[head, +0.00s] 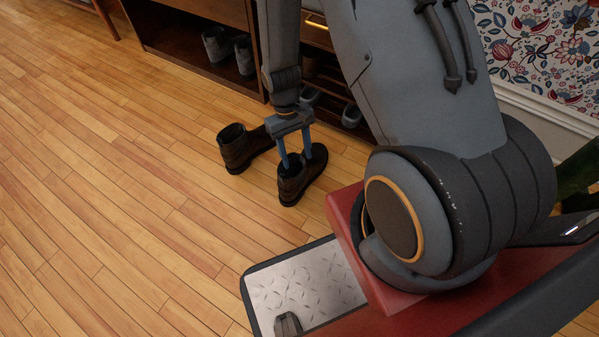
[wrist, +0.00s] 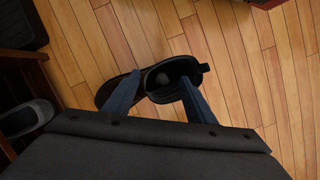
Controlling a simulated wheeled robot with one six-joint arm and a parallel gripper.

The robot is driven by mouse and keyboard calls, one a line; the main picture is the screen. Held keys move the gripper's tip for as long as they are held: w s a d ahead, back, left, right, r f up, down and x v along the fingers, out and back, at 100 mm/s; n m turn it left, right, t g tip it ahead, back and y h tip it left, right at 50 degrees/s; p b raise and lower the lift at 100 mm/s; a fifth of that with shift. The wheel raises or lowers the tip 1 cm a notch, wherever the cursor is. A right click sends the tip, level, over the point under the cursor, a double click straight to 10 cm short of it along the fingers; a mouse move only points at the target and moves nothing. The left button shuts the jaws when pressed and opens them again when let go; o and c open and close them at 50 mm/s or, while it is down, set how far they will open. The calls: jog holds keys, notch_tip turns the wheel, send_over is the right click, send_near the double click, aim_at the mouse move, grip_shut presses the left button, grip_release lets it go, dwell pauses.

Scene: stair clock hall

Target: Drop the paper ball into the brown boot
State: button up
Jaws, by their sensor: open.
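Two brown boots stand on the wooden floor in the head view: one on the left (head: 236,149) and one nearer me (head: 291,187). My gripper (head: 296,160) is open and points down at the nearer boot, its fingertips at the boot's opening. In the wrist view, the fingers (wrist: 160,75) stand apart over this boot (wrist: 158,96). A small round grey thing, likely the paper ball (wrist: 162,80), shows between the fingers within the boot's dark opening. How deep it lies, I cannot tell. The ball is hidden in the head view.
A wooden shoe cabinet (head: 152,44) with grey shoes (head: 216,44) on its low shelf stands behind the boots. More shoes (head: 351,115) sit to the right of my forearm. The floor (head: 110,190) left of the boots is clear.

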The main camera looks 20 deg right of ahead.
jog(key=p+v, duration=0.3)
jog(key=v, duration=0.4)
jog(key=shift+r, duration=0.35)
jog(key=shift+w, duration=0.15)
